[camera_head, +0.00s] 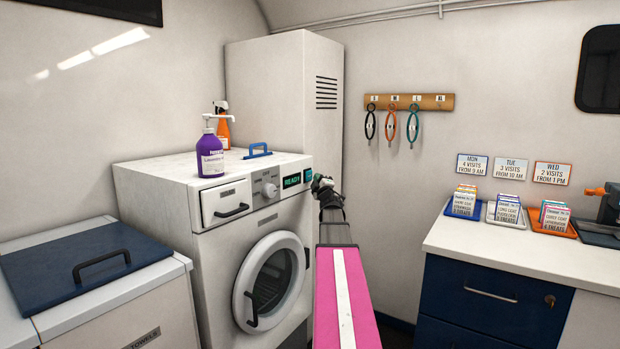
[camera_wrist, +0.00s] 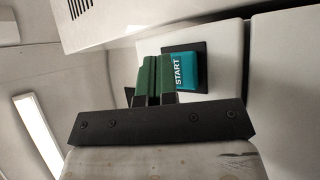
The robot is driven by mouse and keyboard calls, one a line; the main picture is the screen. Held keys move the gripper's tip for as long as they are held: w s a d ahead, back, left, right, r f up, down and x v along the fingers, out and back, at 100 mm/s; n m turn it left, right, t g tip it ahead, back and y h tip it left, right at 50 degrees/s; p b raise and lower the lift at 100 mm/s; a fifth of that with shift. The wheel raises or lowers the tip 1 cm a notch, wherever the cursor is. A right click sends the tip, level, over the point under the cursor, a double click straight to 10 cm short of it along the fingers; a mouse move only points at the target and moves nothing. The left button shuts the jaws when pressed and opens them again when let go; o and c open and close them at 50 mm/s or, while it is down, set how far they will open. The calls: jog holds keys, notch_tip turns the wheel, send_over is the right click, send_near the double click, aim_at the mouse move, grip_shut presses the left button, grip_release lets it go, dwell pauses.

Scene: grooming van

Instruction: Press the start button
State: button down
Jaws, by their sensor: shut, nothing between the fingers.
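The start button (camera_wrist: 187,71) is a teal block lettered START on a dark square plate in the wrist view. In the head view it shows as a small teal patch (camera_head: 307,175) at the right end of the washing machine's (camera_head: 207,215) control panel, beside a display reading READY (camera_head: 291,180). My gripper (camera_wrist: 157,62) has its green fingers shut together, with nothing between them. The fingertips are right beside the button, overlapping its left edge in the wrist view. I cannot tell whether they touch it. In the head view my gripper (camera_head: 322,183) is at the panel's right end.
A purple pump bottle (camera_head: 210,157) and an orange spray bottle (camera_head: 223,131) stand on the washer, with a blue handle (camera_head: 257,151) nearby. A tall white cabinet (camera_head: 285,95) rises behind. The counter (camera_head: 470,242) is to the right, with open room before the wall between.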

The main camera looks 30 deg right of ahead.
jog(key=shift+w, duration=0.1)
jog(key=shift+w+a, duration=0.2)
jog(key=shift+w, duration=0.05)
jog(key=shift+w+a, duration=0.3)
jog(key=shift+w, duration=0.15)
dwell(0.9)
jog(key=shift+s+d, duration=0.45)
jog(key=shift+s, duration=0.35)
jog(key=shift+s+d, duration=0.4)
jog(key=shift+s, duration=0.3)
jog(key=shift+s+d, duration=0.45)
jog(key=shift+s, duration=0.3)
jog(key=shift+s+d, duration=0.4)
jog(key=shift+s, duration=0.3)
